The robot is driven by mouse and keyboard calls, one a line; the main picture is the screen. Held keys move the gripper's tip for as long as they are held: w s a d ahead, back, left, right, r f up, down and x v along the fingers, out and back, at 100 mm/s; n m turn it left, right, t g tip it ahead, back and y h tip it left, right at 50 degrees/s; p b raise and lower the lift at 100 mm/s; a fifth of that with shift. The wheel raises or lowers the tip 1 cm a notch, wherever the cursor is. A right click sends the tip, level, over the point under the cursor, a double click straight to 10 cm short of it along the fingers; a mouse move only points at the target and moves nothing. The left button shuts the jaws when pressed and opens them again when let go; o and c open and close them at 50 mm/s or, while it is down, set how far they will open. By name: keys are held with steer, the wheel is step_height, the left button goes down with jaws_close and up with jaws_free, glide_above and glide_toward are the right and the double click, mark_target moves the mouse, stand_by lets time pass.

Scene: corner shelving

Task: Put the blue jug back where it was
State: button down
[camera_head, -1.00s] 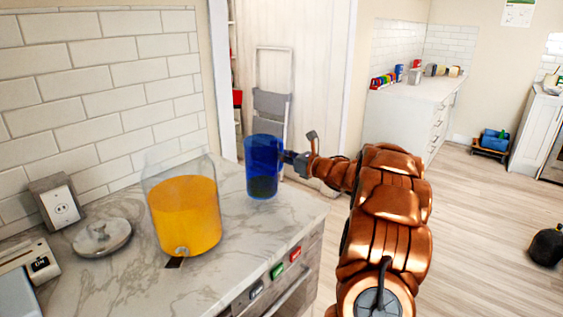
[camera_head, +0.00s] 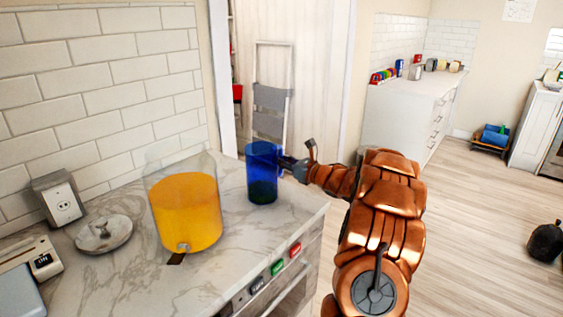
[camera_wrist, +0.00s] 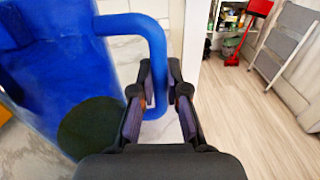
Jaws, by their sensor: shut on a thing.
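The blue jug (camera_head: 262,172) is upright at the right end of the marble counter, to the right of the orange-filled dispenser. Its blue body fills the left of the wrist view (camera_wrist: 60,70), with the handle (camera_wrist: 156,55) reaching down between my fingers. My gripper (camera_head: 290,165) comes from the right and is shut on the handle. Its fingers also show in the wrist view (camera_wrist: 160,105). I cannot tell whether the jug's base touches the counter.
The glass dispenser (camera_head: 186,213) of orange liquid stands close by on the left. A folded step ladder (camera_head: 271,105) leans behind. The counter's right edge is near the jug.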

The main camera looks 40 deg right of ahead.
steer(key=c, duration=1.2)
jaws_free()
steer(key=shift+r+p, duration=0.25)
steer(key=shift+p, duration=0.2)
steer(key=b+v, duration=0.3)
steer(key=v, duration=0.9)
steer(key=shift+s+a+f, duration=0.1)
